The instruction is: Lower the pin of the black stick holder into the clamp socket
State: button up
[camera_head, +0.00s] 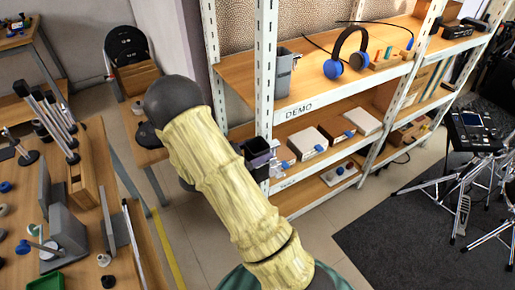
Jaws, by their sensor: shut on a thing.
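The black stick holder (257,148) is a small dark, open-topped box just right of my pale-sleeved arm, in front of the shelf's front post. It looks roughly upright. My gripper (258,164) shows only as a small grey-purple part against the holder and is shut on it. My arm hides most of the gripper. A small pale clamp (276,164) is at the post, close to the right of the holder. The holder's pin and the opening of the clamp socket cannot be made out, so I cannot tell whether they touch.
The white-posted shelf (300,106) holds a grey bin (282,74), blue-black headphones (347,52) and several boxes. A cluttered wooden bench (92,252) is at left. A drum kit (475,150) stands on a dark mat at right. Floor shows between bench and shelf.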

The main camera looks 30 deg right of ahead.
jog(key=shift+f+b, duration=2.05)
jog(key=shift+f, duration=1.75)
jog(key=o, duration=1.5)
jog(key=a, duration=1.7)
jog(key=shift+s+a+f, duration=0.1)
jog(key=shift+s+a, duration=0.1)
jog(key=shift+s, duration=0.1)
